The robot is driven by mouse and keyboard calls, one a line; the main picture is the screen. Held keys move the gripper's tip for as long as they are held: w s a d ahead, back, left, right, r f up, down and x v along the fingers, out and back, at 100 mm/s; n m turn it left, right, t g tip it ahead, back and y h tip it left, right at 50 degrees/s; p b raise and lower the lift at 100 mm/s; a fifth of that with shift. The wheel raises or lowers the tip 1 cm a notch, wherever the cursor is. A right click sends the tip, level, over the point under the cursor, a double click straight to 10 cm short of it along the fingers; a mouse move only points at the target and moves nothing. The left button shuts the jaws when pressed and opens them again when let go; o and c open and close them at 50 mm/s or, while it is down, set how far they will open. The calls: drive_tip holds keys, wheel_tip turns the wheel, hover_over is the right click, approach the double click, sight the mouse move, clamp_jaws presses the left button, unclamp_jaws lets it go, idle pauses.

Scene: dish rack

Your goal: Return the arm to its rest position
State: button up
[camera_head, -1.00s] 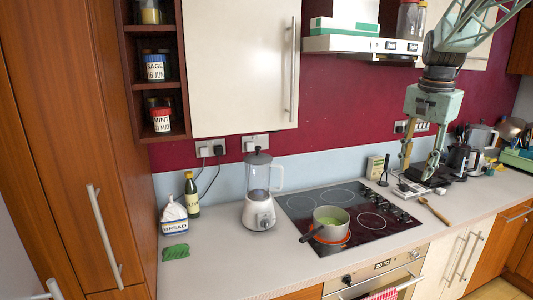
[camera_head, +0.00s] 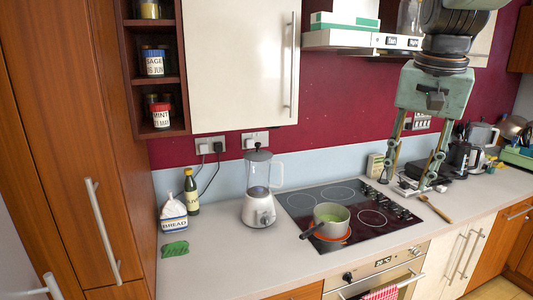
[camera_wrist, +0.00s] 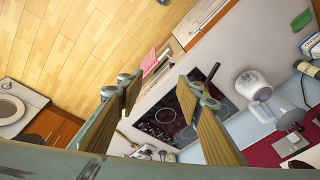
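My gripper (camera_head: 405,184) hangs with its fingers pointing down in the head view, at the right above the counter just past the hob. Its two fingers are apart and nothing is between them. In the wrist view the open, empty gripper (camera_wrist: 160,88) shows both fingers spread, with floor, counter and hob behind them. My arm's upper part is cut off by the top edge of the head view.
The range hood (camera_head: 360,41) is beside my arm. The front left counter is clear.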

drive_tip(key=s+a+f+n+b, duration=0.1)
drive_tip(key=s+a+f+n, duration=0.1)
drive_tip(key=s, duration=0.8)
drive_tip(key=s+a+f+n+t, duration=0.1)
drive_tip(key=s+a+f, duration=0.3)
drive_tip(key=s, duration=0.6)
drive_tip(key=s+a+f+n+b, duration=0.1)
drive_tip(key=s+a+f+n, duration=0.2)
drive_tip(key=s, duration=0.7)
drive_tip(key=shift+s+a+f+n+y+b, duration=0.3)
drive_tip(key=shift+a+n, duration=0.3)
drive_tip(key=shift+a, duration=0.55)
drive_tip(key=shift+r, duration=0.1)
